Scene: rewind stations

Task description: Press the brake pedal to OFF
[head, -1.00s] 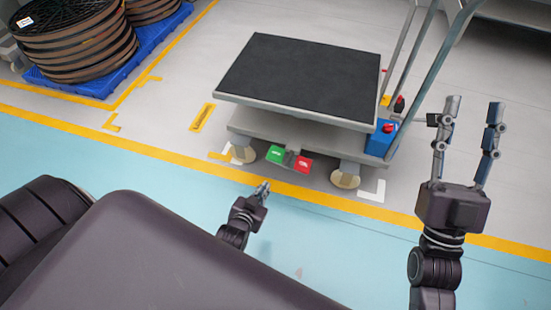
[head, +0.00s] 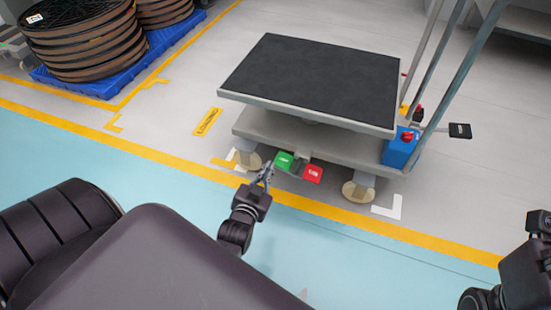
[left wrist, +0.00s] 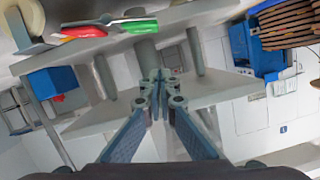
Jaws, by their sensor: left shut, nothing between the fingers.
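The brake pedal has a green pad (head: 284,160) and a red pad (head: 312,173), side by side low on the front of the lift cart (head: 260,125). Their white lettering is too small to read. My left gripper (head: 267,168) is shut and empty, just left of the green pad; I cannot tell if it touches. In the left wrist view the shut fingers (left wrist: 160,78) point toward the cart, with the green pad (left wrist: 138,25) and red pad (left wrist: 80,31) at the top. My right gripper (head: 538,228) shows only in part at the right edge; its fingertips are out of view.
The cart has a black top (head: 310,80), casters and a blue box (head: 400,148) with a red button. Cable reels (head: 85,45) stand on a blue pallet (head: 90,88) at the back left. A yellow line (head: 150,153) crosses the floor. The floor before the cart is clear.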

